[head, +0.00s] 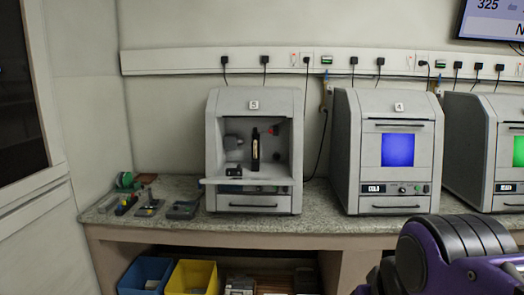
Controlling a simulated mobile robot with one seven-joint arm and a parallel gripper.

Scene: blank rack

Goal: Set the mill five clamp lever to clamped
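Mill five (211,150) is the grey cabinet marked 5 on the bench at the centre left. Its front is open, with a flap or shelf lowered at the bottom of the opening. A small red part (272,130) at the upper right inside looks like the clamp lever; it is too small to tell its position. A dark upright piece (255,146) stands in the middle of the chamber. A grey block (232,142) is at its left. Only a purple and black part of my arm shows, at the lower right; my gripper is not in view.
Mill four (352,165), with a blue window, stands to the right, and another mill with a green window is beyond it. Small trays (183,209) with parts lie left of mill five. Blue (146,275) and yellow (190,278) bins sit under the bench.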

